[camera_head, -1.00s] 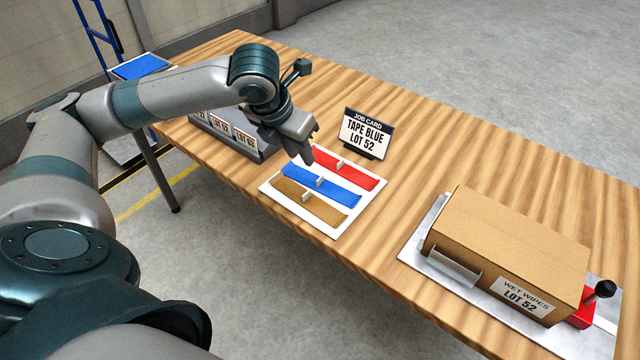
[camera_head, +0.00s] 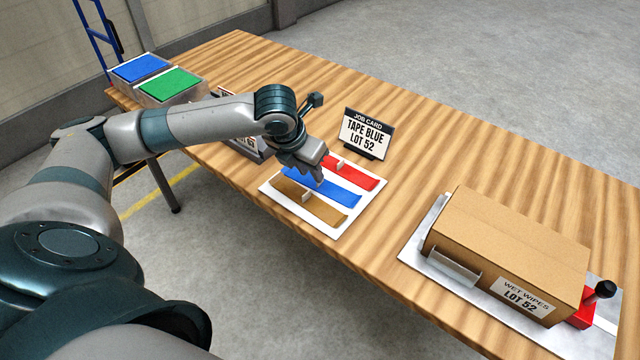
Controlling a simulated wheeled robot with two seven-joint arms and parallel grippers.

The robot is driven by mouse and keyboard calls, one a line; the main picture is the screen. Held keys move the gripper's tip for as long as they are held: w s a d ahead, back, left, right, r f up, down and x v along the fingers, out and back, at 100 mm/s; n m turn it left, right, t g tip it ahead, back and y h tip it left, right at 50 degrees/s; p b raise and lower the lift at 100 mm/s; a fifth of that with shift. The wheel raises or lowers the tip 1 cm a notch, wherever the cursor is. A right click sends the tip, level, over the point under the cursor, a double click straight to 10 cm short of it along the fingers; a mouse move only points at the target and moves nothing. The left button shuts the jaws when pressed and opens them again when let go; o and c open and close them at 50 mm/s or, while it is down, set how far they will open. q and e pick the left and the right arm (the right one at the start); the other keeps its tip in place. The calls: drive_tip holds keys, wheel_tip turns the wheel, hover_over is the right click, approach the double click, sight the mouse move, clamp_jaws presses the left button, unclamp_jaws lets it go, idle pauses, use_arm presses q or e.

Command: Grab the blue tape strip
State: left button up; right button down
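The blue tape strip (camera_head: 338,193) lies on a white card (camera_head: 336,231) on the wooden bench, between a red strip (camera_head: 352,174) and a brown strip (camera_head: 308,206). My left gripper (camera_head: 318,180) points down over the left part of the blue strip and hides its small white tab. The fingers look close to the strip, but I cannot tell whether they touch it or how far apart they are. My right gripper is not in view. The job card (camera_head: 366,135) reads TAPE BLUE LOT 52.
A cardboard box (camera_head: 510,245) labelled WET WIPES LOT 52 sits on a metal plate with a red, black-knobbed clamp (camera_head: 590,303). Blue (camera_head: 141,68) and green (camera_head: 172,84) pads stand at the far left. A label holder is partly hidden behind my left arm.

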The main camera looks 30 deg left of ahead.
sight(343, 196)
use_arm(q)
drive_tip(key=shift+w+p+x, duration=0.15)
drive_tip(key=shift+x, duration=1.15)
drive_tip(key=shift+w+p+x, duration=0.15)
drive_tip(key=shift+x, duration=1.15)
drive_tip(key=shift+d+r, duration=0.15)
clamp_jaws()
